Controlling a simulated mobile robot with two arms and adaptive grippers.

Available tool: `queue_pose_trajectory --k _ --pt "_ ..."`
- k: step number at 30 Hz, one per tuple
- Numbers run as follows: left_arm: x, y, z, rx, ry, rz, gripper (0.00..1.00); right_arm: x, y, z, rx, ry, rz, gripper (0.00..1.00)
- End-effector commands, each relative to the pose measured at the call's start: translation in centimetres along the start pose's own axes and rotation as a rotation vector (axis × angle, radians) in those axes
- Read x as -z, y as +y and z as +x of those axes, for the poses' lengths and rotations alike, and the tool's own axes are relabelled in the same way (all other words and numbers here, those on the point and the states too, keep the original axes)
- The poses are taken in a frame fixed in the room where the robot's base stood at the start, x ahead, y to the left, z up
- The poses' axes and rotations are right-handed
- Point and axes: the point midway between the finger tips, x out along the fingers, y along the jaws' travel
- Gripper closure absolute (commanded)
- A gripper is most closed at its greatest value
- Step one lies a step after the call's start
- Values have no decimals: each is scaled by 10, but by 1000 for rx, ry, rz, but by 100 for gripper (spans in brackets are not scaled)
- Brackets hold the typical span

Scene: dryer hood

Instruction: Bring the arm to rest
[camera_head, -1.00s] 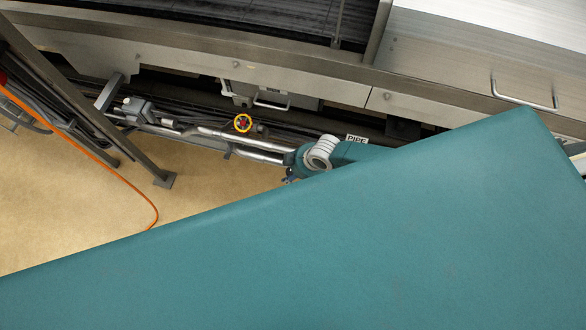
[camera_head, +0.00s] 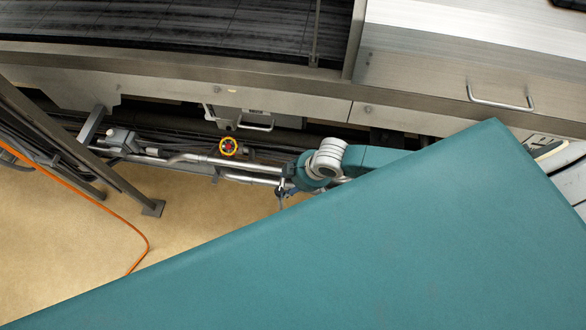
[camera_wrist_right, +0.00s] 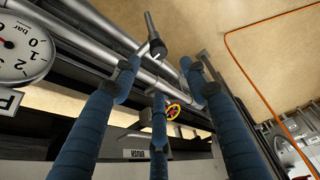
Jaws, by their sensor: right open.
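My right arm shows in the head view, its pale ringed wrist (camera_head: 327,158) in front of the pipes under the machine. My right gripper (camera_head: 283,190) is small and dark there, beside the pipe ends and above the tan floor. In the right wrist view its blue fingers (camera_wrist_right: 160,85) are spread apart with nothing between them, so it is open and empty. A yellow and red handwheel (camera_head: 229,147) lies left of the wrist; it also shows beyond the fingers in the wrist view (camera_wrist_right: 173,110). My left gripper is not in view.
Silver pipes (camera_head: 250,179) run below the steel machine (camera_head: 300,101), which has a drawer-like handle (camera_head: 500,101). A dark metal frame (camera_head: 75,135) and an orange cable (camera_head: 100,207) are at left. A pressure gauge (camera_wrist_right: 22,50) is close in the wrist view. Open floor (camera_head: 190,225) lies below the pipes.

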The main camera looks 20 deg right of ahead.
Motion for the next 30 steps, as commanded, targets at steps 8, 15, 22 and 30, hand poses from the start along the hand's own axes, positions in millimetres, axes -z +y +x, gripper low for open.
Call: queue_pose_trajectory --k 8,15,22,30 --pt "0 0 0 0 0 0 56 0 -1 -18 0 0 0 56" --pt "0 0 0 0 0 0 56 0 0 -19 0 0 0 56" --pt "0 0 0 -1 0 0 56 0 0 -18 0 0 0 56" --pt "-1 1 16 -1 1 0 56 -18 19 29 -49 20 75 56"
